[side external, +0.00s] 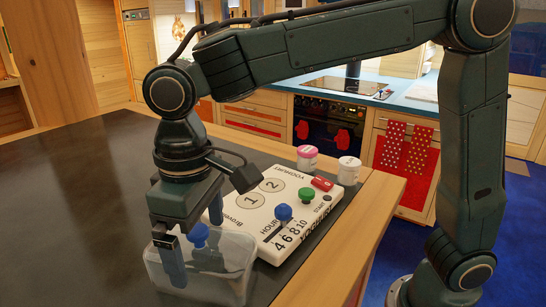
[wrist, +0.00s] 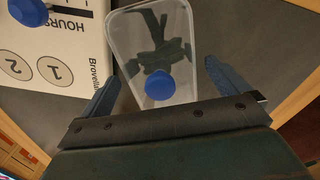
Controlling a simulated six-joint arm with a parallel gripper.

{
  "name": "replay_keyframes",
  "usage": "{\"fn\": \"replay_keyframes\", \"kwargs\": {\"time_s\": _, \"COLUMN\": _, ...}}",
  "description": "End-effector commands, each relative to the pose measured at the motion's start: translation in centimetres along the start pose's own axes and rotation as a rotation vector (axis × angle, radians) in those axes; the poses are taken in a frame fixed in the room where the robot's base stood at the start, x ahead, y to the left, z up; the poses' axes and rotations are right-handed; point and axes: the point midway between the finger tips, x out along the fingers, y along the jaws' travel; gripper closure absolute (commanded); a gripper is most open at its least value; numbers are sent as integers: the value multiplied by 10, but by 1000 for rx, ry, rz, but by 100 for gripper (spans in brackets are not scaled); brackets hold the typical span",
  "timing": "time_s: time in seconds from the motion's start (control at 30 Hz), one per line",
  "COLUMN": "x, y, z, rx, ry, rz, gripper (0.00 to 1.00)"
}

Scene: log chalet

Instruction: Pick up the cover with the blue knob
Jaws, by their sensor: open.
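The cover (side external: 232,283) is a clear, box-shaped piece with rounded corners and a blue knob (side external: 198,235) on its top. It sits on the dark table beside the white appliance. In the wrist view the cover (wrist: 128,40) stretches away from my gripper, its blue knob (wrist: 158,86) between the fingers. My gripper (side external: 194,244) points down over the cover, its fingers apart on either side of the knob. It also shows in the wrist view (wrist: 162,80), open and empty. I cannot tell how far the fingers reach down around the knob.
A white appliance (side external: 272,234) marked with hours lies right of the cover, with another blue knob (side external: 284,212), a green knob (side external: 306,195) and a red part (side external: 322,183). A pink-lidded jar (side external: 307,158) and a white-lidded jar (side external: 348,170) stand behind it. The table's left is clear.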

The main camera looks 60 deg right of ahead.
Motion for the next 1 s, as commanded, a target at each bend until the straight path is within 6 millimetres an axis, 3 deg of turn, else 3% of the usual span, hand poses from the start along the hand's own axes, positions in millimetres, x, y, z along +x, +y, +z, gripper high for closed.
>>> {"fn": "replay_keyframes", "kwargs": {"time_s": 0.2, "x": 0, "y": 0, "z": 0, "rx": 0, "ry": 0, "rz": 0, "gripper": 0}}
{"fn": "replay_keyframes", "kwargs": {"time_s": 0.43, "x": 0, "y": 0, "z": 0, "rx": 0, "ry": 0, "rz": 0, "gripper": 43}}
{"fn": "replay_keyframes", "kwargs": {"time_s": 0.47, "x": 0, "y": 0, "z": 0, "rx": 0, "ry": 0, "rz": 0, "gripper": 45}}
{"fn": "replay_keyframes", "kwargs": {"time_s": 0.77, "x": -2, "y": 0, "z": 0, "rx": 0, "ry": 1, "rz": 0, "gripper": 45}}
{"fn": "replay_keyframes", "kwargs": {"time_s": 1.0, "x": -14, "y": 0, "z": -1, "rx": 0, "ry": 3, "rz": -1, "gripper": 45}}
